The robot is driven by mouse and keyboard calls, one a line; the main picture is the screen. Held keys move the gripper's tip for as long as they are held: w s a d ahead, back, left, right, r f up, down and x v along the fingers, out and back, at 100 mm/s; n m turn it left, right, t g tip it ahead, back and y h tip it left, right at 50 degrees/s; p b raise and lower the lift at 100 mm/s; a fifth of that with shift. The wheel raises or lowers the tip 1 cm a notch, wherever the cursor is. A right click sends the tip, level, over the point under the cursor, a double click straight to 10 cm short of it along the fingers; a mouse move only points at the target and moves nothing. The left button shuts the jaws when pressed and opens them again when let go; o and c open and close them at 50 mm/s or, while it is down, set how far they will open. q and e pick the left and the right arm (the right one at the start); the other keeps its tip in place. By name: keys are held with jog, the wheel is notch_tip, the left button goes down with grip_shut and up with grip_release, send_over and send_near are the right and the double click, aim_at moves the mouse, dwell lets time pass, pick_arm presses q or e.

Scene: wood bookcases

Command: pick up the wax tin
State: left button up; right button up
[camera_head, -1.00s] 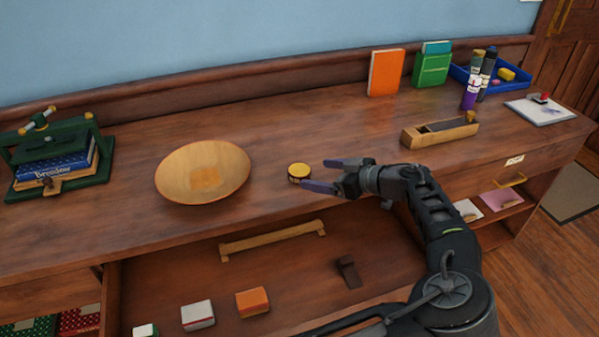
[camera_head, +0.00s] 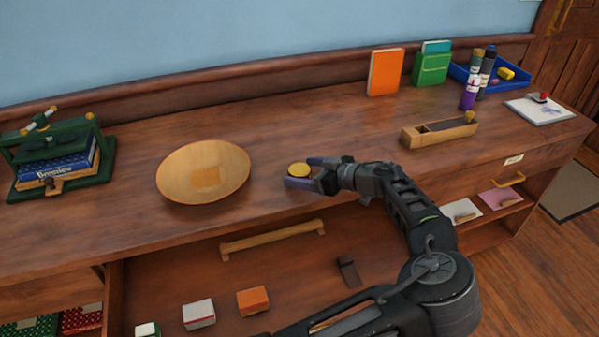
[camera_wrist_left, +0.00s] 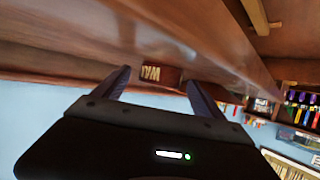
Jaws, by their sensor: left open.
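The wax tin (camera_head: 299,169), small and round with a yellow lid, stands on the wooden counter to the right of the shallow bowl. My left gripper (camera_head: 304,173) is open at counter height, with one fingertip on the far side of the tin and one on the near side. In the left wrist view the tin (camera_wrist_left: 161,76) shows its dark red side with part of a "WA" label, between the two open fingers near their tips. I cannot tell whether either finger touches it. My right gripper is not in view.
The wooden bowl (camera_head: 203,172) stands just left of the tin. A wooden plane-like box (camera_head: 440,132) lies to the right, with an orange book (camera_head: 386,73) behind. An open drawer (camera_head: 290,262) with small boxes lies below the counter's front edge. The counter behind the tin is clear.

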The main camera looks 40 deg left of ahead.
aim_at(305, 172)
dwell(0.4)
pick_arm(q)
jog(key=c, duration=1.8)
notch_tip(305, 172, up, 10)
jog(key=shift+r, duration=0.1)
grip_shut()
